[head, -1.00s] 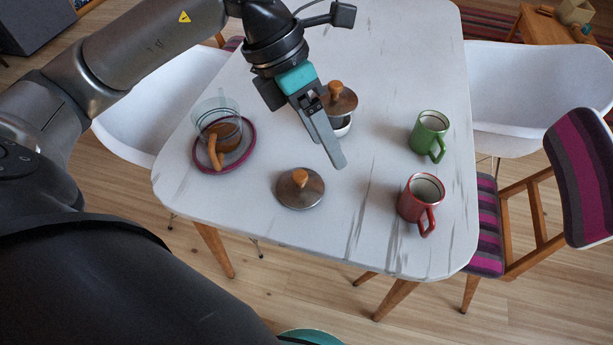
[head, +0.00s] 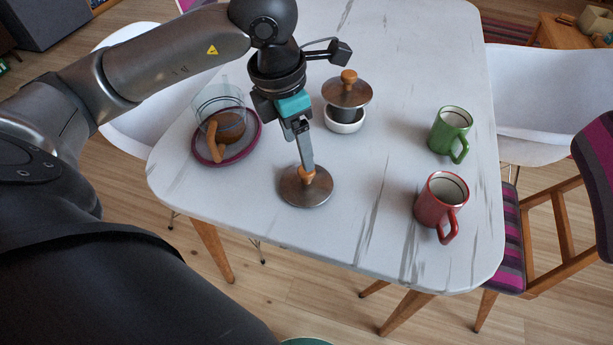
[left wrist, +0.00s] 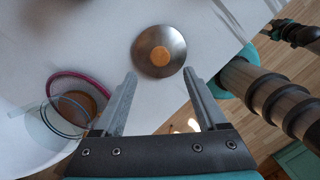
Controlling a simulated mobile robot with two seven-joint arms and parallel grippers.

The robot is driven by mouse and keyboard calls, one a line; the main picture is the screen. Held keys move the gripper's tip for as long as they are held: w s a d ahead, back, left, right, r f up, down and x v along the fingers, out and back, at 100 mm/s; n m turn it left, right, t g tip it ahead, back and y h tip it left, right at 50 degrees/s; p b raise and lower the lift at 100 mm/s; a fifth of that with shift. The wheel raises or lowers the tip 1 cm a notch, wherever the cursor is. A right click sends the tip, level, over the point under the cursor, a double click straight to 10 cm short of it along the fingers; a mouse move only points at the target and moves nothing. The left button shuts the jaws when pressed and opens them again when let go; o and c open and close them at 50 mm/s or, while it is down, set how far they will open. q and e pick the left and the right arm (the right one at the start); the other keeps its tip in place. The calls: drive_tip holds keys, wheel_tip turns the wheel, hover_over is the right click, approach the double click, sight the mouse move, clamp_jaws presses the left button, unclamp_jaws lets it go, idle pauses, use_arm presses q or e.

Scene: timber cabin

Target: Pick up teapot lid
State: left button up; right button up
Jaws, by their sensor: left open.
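The teapot lid, a round steel disc (head: 317,194) with a wooden knob, lies flat on the white table, knob up. It also shows in the left wrist view (left wrist: 150,38), centred just beyond my fingertips. My left gripper (head: 306,170) is open and empty. In the head view its fingers point down over the lid and partly hide the knob. In the left wrist view its two fingers (left wrist: 160,74) are spread, with the lid ahead between their lines. I cannot tell how high they are above it. My right gripper is not in view.
A glass teapot (head: 221,104) with a wooden handle stands on a purple-rimmed plate (head: 252,141) to the left. A white bowl (head: 345,126) with a similar lid (head: 346,96) is behind. A green mug (head: 448,131) and red mug (head: 436,203) stand to the right.

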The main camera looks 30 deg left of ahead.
sight(303, 171)
use_arm(q)
drive_tip(key=shift+w+d+f+b, duration=0.1)
drive_tip(key=shift+f+b, duration=0.1)
drive_tip(key=shift+f, duration=0.5)
drive_tip(key=shift+w+d+f+b, duration=0.15)
drive_tip(key=shift+f+b, duration=0.1)
drive_tip(key=shift+f, duration=0.5)
drive_tip(key=shift+w+d+f+b, duration=0.1)
drive_tip(key=shift+f+b, duration=0.1)
drive_tip(key=shift+f, duration=0.5)
drive_tip(key=f, duration=0.1)
drive_tip(key=f+b, duration=0.1)
drive_tip(key=shift+w+d+f, duration=0.1)
drive_tip(key=shift+w+f, duration=0.15)
drive_tip(key=shift+f, duration=0.05)
drive_tip(key=shift+w+f, duration=0.1)
drive_tip(key=shift+f, duration=0.55)
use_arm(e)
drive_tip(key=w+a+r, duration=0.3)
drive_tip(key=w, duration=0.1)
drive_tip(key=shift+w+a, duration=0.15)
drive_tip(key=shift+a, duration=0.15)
use_arm(q)
clamp_jaws()
